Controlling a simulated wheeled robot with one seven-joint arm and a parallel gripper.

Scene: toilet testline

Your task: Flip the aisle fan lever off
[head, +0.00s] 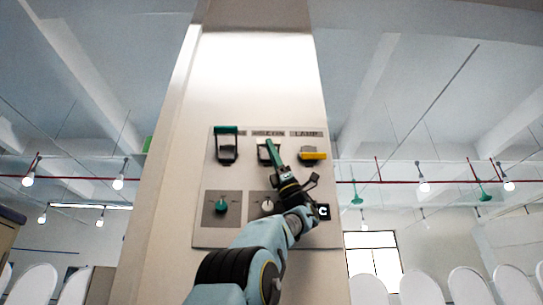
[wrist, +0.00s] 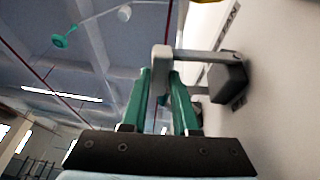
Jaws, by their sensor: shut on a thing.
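A pale lever with a dark base stands in the middle of the upper row on a wall panel (head: 238,181). In the wrist view the lever's white-grey handle (wrist: 205,55) sticks out from the panel, with its end between my green fingertips. My gripper (head: 270,145) is in front of this middle lever in the head view and hides much of it. In the wrist view my gripper (wrist: 160,80) is shut on the handle's end.
A green-handled lever (head: 226,131) is left of the middle one, and a yellow-handled lever (head: 314,156) is right, under a "LAMP" label. Below are a green knob (head: 221,206) and a white knob (head: 267,206). My arm covers the panel's lower right.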

